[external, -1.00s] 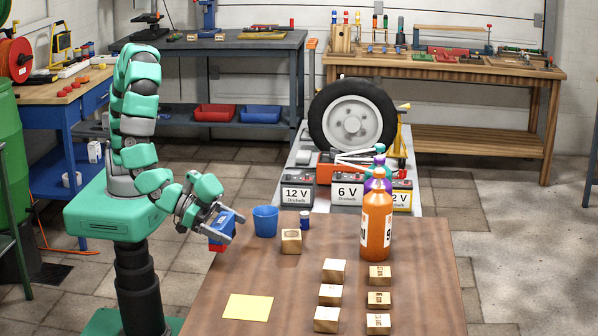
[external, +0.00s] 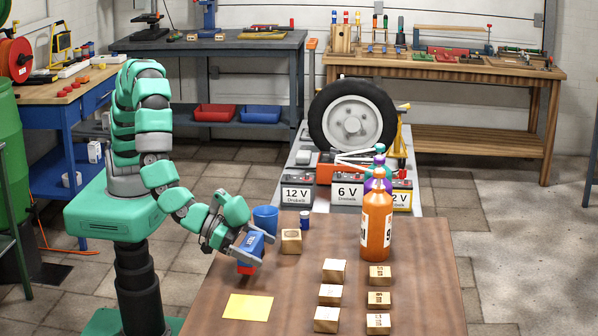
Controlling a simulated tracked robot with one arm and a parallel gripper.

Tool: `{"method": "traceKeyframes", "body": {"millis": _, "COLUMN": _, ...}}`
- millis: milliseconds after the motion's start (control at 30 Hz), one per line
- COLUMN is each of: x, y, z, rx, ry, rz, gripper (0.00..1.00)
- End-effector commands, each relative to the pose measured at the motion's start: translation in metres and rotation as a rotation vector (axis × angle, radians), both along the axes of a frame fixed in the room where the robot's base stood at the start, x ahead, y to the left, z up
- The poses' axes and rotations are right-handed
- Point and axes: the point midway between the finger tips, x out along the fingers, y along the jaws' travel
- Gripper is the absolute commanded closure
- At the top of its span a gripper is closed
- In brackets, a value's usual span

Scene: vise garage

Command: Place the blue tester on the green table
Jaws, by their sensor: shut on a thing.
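My gripper (external: 256,252) is shut on the blue tester (external: 253,242), a small blue block with pale lettering on its face. A red part shows just under the blue block and moves with it. The tester is tilted and held over the left rear of the brown wooden table (external: 390,285). I cannot tell whether its lower end touches the tabletop. A yellow sheet (external: 248,307) lies flat on the table in front of the gripper. No tabletop in view looks clearly green.
Close behind the gripper stand a blue cup (external: 265,219), a wooden block with a recess (external: 291,241) and a small blue jar (external: 305,220). An orange bottle (external: 376,222) and several wooden blocks (external: 331,270) stand to the right. The table's left front is clear around the sheet.

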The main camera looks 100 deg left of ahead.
Motion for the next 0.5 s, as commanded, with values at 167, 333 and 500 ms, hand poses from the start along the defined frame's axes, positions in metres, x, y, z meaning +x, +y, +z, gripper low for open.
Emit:
{"method": "traceKeyframes", "body": {"millis": 167, "x": -0.001, "y": 0.0, "z": -0.024, "rx": 0.0, "ry": 0.001, "rz": 0.0, "gripper": 0.33}}
{"method": "traceKeyframes", "body": {"millis": 333, "x": -0.001, "y": 0.0, "z": -0.029, "rx": 0.0, "ry": 0.002, "rz": 0.0, "gripper": 0.33}}
{"method": "traceKeyframes", "body": {"millis": 500, "x": -0.001, "y": 0.0, "z": -0.028, "rx": -0.001, "ry": 0.001, "rz": 0.0, "gripper": 0.33}}
